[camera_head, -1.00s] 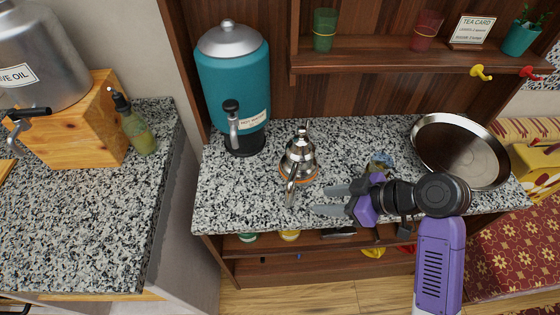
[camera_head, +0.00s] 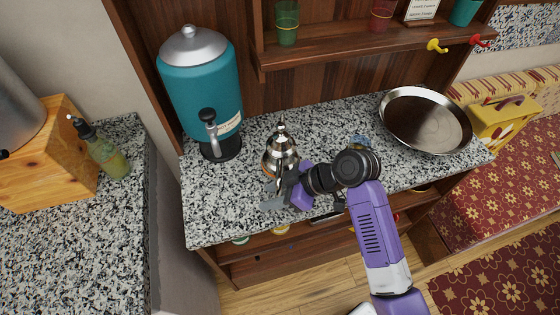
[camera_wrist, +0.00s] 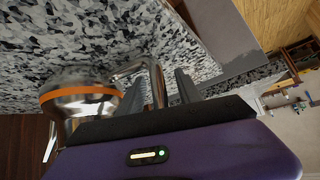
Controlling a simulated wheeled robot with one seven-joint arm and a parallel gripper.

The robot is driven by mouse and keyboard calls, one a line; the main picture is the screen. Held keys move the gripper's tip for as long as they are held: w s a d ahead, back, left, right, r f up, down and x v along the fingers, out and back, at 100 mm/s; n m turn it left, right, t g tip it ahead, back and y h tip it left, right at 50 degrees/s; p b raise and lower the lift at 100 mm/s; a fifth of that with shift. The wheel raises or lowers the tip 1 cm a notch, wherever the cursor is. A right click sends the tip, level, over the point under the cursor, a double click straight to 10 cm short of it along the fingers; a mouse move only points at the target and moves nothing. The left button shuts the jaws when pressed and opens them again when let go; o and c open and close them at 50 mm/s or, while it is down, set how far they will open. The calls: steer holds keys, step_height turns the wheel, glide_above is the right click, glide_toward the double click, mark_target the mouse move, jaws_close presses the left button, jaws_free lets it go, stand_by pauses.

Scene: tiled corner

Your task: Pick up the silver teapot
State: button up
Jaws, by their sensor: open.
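The silver teapot (camera_head: 281,150) stands upright on the speckled counter, right of the teal dispenser in the head view. In the wrist view its shiny body (camera_wrist: 85,108) with an orange band lies at the left, and a curved metal part (camera_wrist: 140,70) reaches toward the jaws. My gripper (camera_head: 270,195) is at the front of the teapot, low over the counter. Its jaws (camera_wrist: 160,88) are open, with the curved part between or just beyond them; I cannot tell if they touch it. My gripper hides the teapot's lower front in the head view.
A teal dispenser (camera_head: 202,90) with a tap stands left of the teapot. A round metal pan (camera_head: 425,120) lies on the right of the counter. A shelf (camera_head: 350,50) with cups hangs above the back. The counter (camera_head: 215,215) is clear at the front left.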

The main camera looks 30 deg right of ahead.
steer(key=shift+w+a+f, duration=0.2)
steer(key=shift+f, duration=0.1)
jaws_close()
steer(key=shift+r, duration=0.1)
stand_by(1.2)
